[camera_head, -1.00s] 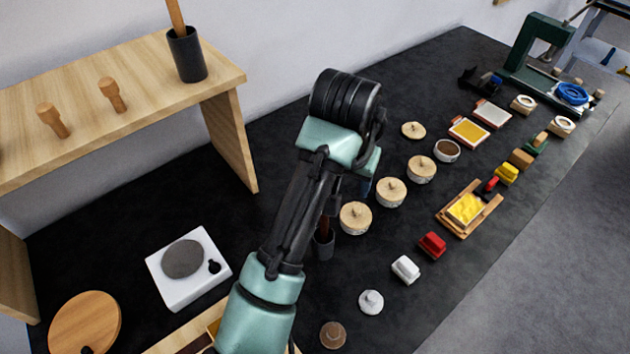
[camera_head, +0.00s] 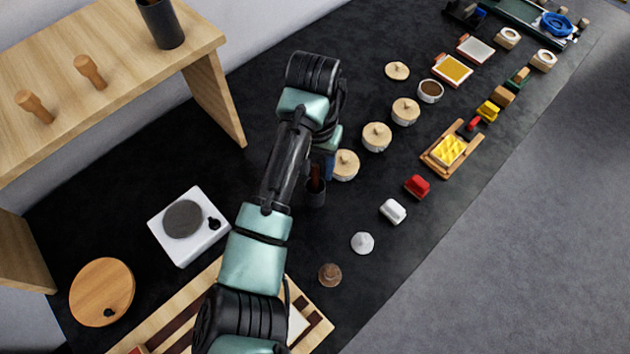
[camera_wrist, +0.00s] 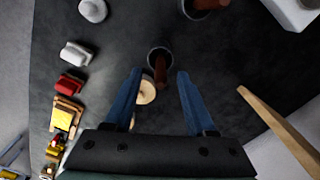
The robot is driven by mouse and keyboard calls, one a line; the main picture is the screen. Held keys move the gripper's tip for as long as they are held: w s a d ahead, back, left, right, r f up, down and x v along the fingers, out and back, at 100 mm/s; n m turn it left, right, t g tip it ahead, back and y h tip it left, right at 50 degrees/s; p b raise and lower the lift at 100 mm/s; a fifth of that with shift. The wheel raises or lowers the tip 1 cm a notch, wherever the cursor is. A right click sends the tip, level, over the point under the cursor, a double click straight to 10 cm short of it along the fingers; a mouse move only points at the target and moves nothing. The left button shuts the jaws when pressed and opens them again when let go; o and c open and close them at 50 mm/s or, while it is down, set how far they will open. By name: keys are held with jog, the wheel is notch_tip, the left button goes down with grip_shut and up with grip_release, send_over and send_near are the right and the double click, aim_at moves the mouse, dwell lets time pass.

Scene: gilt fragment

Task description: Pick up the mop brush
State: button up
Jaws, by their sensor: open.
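A dark cup (camera_wrist: 158,50) on the black bench holds a brush with a reddish-brown handle (camera_wrist: 160,70). The handle stands between and below my fingers in the wrist view, and its bristles are hidden. The same cup (camera_head: 316,194) shows beside my arm in the head view. My gripper (camera_wrist: 160,74) is open and empty, with its two blue fingers either side of the handle in the picture; I cannot tell whether they touch it. A second dark cup with a brown handle (camera_wrist: 203,4) shows at the wrist view's top edge. I cannot tell which is the mop brush.
Round wooden-lidded pots (camera_head: 376,137) stand close to the right of the cup. A white scale-like device (camera_head: 188,228) lies to the left. A wooden shelf (camera_head: 120,70) holds another dark cup (camera_head: 162,25). A white block (camera_head: 393,211) and a red block (camera_head: 417,186) lie right.

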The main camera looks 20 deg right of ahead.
aim_at(315, 176)
notch_tip(315, 176, down, 5)
jog(key=shift+w+d+r+p, duration=0.1)
jog(key=shift+p, duration=0.4)
grip_shut()
